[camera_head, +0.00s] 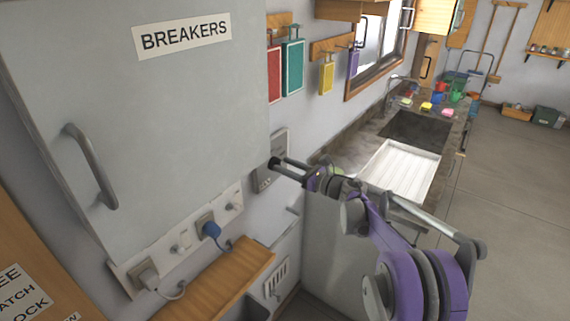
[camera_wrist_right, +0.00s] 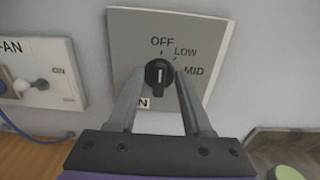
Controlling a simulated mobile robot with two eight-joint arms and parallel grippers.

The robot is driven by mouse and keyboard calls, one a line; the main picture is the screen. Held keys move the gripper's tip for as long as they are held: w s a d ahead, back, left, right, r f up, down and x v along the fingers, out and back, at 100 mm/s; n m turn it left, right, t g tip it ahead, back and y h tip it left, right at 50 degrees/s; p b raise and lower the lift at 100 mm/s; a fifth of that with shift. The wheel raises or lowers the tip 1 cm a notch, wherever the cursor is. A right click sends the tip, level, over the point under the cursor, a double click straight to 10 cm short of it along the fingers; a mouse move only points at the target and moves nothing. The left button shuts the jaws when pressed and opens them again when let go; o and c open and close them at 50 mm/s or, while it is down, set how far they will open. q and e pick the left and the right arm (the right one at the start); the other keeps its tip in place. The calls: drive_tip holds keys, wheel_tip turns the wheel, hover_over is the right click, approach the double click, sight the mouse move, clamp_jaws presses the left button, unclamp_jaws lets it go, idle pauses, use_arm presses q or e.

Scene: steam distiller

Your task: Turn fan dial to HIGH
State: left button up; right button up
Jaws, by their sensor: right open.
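The fan dial is a round black knob (camera_wrist_right: 158,74) with a white mark on a grey wall plate (camera_wrist_right: 207,40) in the right wrist view. The mark points up, near OFF. LOW and MID are printed to the right of OFF; HIGH does not show, and the lower plate is hidden behind my gripper. My right gripper (camera_wrist_right: 157,82) is open, with one finger on each side of the knob; I cannot tell if they touch it. In the head view my right gripper (camera_head: 283,168) reaches the wall plate (camera_head: 280,141). My left gripper is not in view.
A grey breaker box (camera_head: 190,90) projects from the wall on the left. Below it are a socket strip with a blue plug (camera_head: 208,228) and a wooden shelf (camera_head: 215,282). A white drying tray (camera_head: 402,170) and a sink (camera_head: 418,130) lie beyond my right arm.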

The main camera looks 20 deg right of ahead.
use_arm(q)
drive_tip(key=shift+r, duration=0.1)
use_arm(e)
drive_tip(key=shift+w+a, duration=0.2)
drive_tip(key=shift+w, duration=0.1)
clamp_jaws()
use_arm(q)
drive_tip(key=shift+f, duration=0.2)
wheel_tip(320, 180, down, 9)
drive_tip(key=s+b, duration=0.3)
drive_tip(key=b, duration=0.4)
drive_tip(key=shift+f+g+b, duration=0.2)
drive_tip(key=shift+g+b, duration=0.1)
drive_tip(key=shift+b, duration=0.05)
use_arm(e)
drive_tip(key=shift+w+d+f+m, duration=0.15)
drive_tip(key=shift+f+m, duration=0.15)
drive_tip(key=shift+m, duration=3.65)
drive_tip(key=shift+w+d+f+m, duration=0.15)
drive_tip(key=shift+f+m, duration=0.15)
drive_tip(key=shift+m, duration=3.7)
drive_tip(key=shift+d+f+m, duration=0.15)
drive_tip(key=shift+f+m, duration=0.15)
drive_tip(key=shift+m, duration=3.65)
